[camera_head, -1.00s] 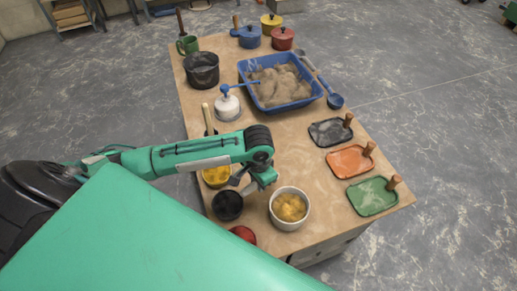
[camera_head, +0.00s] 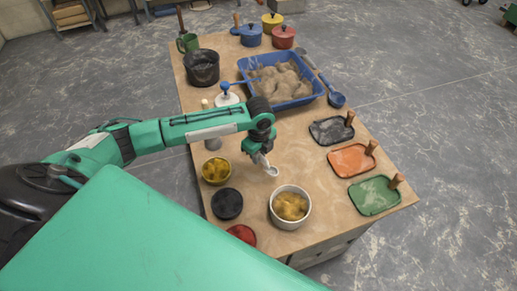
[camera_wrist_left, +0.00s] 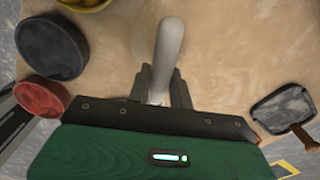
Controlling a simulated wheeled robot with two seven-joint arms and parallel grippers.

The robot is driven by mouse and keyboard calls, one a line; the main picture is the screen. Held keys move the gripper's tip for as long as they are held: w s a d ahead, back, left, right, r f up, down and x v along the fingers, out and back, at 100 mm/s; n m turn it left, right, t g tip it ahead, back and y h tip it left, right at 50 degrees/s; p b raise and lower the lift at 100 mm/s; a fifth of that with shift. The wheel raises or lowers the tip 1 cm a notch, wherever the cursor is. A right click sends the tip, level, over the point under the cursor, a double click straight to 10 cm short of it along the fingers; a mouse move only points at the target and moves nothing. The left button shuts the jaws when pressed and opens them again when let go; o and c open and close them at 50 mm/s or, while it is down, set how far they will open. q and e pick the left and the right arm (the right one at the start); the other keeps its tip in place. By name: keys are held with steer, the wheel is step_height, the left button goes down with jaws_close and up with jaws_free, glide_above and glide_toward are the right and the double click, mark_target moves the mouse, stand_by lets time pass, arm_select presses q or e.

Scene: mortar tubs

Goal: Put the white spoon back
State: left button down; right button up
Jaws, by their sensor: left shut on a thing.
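My left gripper (camera_head: 260,152) is shut on the white spoon (camera_head: 270,170) and holds it above the bare middle of the table, behind the white bowl (camera_head: 290,222). In the left wrist view the spoon (camera_wrist_left: 169,42) sticks out from between the fingers (camera_wrist_left: 160,85), pointing up in the picture; its lower part is hidden by the gripper. The white bowl holds a yellow-brown filling. My right gripper is not in view.
A yellow bowl (camera_head: 215,171), a black tub (camera_head: 227,203) and a red one (camera_head: 242,234) line the left edge. Black (camera_head: 331,130), orange (camera_head: 350,160) and green (camera_head: 373,196) trays with handles line the right. A blue sand tub (camera_head: 280,82) stands behind.

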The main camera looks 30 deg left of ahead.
arm_select(q)
steer(key=w+m, duration=0.1)
steer(key=m, duration=0.1)
steer(key=w+a+m, duration=0.1)
steer(key=shift+w+a+m, duration=0.15)
steer(key=shift+a+m, duration=0.05)
steer(key=shift+m, duration=0.2)
steer(key=shift+f+b, duration=0.2)
steer(key=shift+b, duration=0.25)
steer(key=shift+f+b, duration=1.9)
steer(key=shift+b, duration=0.25)
steer(key=shift+f, duration=0.35)
steer(key=c, duration=1.2)
jaws_free()
steer(key=shift+o, duration=0.2)
